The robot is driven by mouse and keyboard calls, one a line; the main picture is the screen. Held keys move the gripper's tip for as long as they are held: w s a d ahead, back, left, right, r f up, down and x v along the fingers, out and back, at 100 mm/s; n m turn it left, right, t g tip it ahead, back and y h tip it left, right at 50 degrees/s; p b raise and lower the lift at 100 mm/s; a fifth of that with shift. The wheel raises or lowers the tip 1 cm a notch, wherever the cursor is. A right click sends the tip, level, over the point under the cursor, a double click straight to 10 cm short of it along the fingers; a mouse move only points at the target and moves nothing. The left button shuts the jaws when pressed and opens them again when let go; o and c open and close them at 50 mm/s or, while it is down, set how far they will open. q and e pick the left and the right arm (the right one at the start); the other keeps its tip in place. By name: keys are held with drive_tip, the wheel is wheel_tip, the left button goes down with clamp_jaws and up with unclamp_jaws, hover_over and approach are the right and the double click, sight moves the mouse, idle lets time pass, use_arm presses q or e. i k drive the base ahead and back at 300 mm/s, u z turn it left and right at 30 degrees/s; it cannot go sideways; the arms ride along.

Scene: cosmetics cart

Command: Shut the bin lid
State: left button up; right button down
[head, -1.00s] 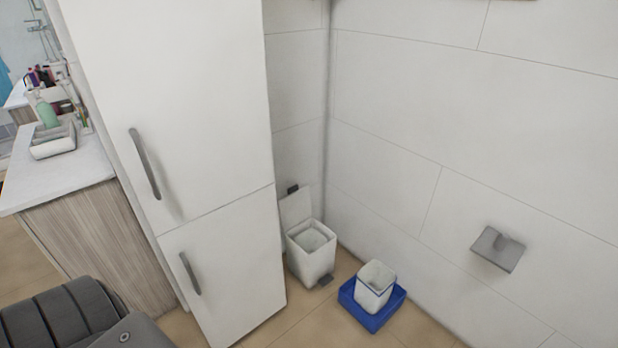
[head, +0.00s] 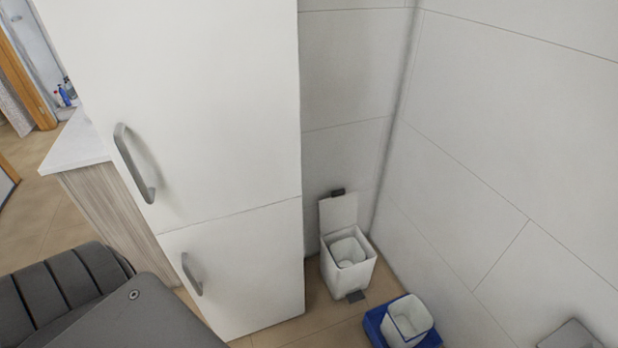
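The white bin (head: 354,283) stands on the floor in the corner, between the tall cabinet and the wall. Its lid (head: 338,213) is open and stands upright at the back, with a dark piece at its top edge. A lighter inner bucket (head: 347,250) shows inside the bin. Neither of my grippers is in view. Only a dark grey part of mine shows at the lower left.
A tall white cabinet (head: 190,120) with two grey handles stands close left of the bin. A blue tray (head: 374,322) holding a white container (head: 407,318) sits on the floor to the right. A counter (head: 78,145) is at the left. Some floor before the bin is clear.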

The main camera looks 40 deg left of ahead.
sight(339, 211)
drive_tip(key=u, duration=0.75)
drive_tip(key=i, duration=0.7)
drive_tip(key=u, duration=0.85)
